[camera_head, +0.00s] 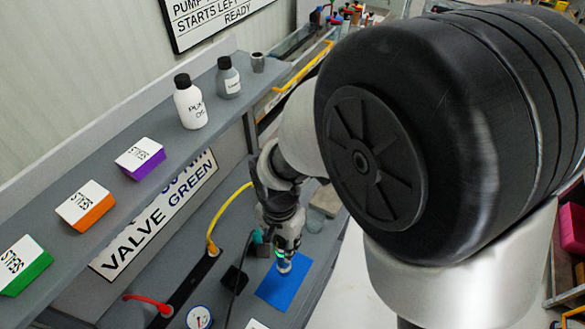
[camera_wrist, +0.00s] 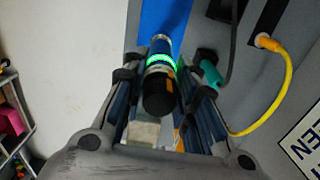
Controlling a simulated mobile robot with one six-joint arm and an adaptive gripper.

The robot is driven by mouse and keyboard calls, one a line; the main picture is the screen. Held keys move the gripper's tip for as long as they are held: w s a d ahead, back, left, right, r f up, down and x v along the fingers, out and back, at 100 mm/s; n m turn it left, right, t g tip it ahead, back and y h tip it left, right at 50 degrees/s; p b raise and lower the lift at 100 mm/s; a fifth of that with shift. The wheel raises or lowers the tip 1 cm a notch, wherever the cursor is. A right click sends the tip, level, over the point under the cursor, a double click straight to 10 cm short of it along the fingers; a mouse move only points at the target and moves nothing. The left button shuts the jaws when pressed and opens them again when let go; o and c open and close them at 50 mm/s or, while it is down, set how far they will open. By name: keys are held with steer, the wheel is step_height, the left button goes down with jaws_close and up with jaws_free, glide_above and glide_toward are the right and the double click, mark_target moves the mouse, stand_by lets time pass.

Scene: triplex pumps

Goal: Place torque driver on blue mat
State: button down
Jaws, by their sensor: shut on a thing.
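The torque driver (camera_wrist: 158,82) is a dark cylinder with a glowing green ring and a metal tip. My gripper (camera_wrist: 158,88) is shut on it, with a finger on each side. In the head view my gripper (camera_head: 282,238) points down, and the driver's green ring and pale tip (camera_head: 284,265) show below it. The blue mat (camera_head: 288,288) lies flat on the bench under the driver, and part of it shows in the wrist view (camera_wrist: 182,14). The tip appears over the mat's upper part; I cannot tell whether it touches.
A teal-ended dark cable (camera_wrist: 211,76) lies close beside the driver. A black block (camera_head: 235,279), a yellow cable (camera_head: 213,243), a red cable (camera_head: 150,301) and a gauge (camera_head: 199,318) are left of the mat. A shelf (camera_head: 105,195) with bottles and coloured boxes overhangs the bench's back.

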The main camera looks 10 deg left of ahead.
step_height(320, 180, down, 5)
steer(key=shift+f+b, duration=0.15)
steer(key=shift+b, duration=0.6)
steer(key=shift+s, duration=0.1)
steer(key=c, duration=1.3)
jaws_free()
steer(key=shift+r, duration=0.2)
step_height(320, 180, up, 12)
steer(key=p, duration=0.3)
steer(key=shift+f+p, duration=0.1)
steer(key=shift+p, duration=0.25)
steer(key=shift+w+d+r, duration=0.2)
steer(key=shift+r, duration=0.1)
steer(key=s+d+r+n+t, duration=0.2)
steer(key=d+r, duration=0.8)
steer(key=d, duration=0.1)
steer(key=s+d+r+n+t, duration=0.1)
steer(key=s+d, duration=0.1)
steer(key=d, duration=0.1)
steer(key=s+d+r+n+t, duration=0.1)
steer(key=s+d+r, duration=0.1)
steer(key=s+d, duration=0.1)
steer(key=s+d+r, duration=0.2)
steer(key=d, duration=0.1)
steer(key=shift+s+d+n+t, duration=0.1)
steer(key=shift+s+n+t, duration=0.2)
steer(key=shift+n+t, duration=0.1)
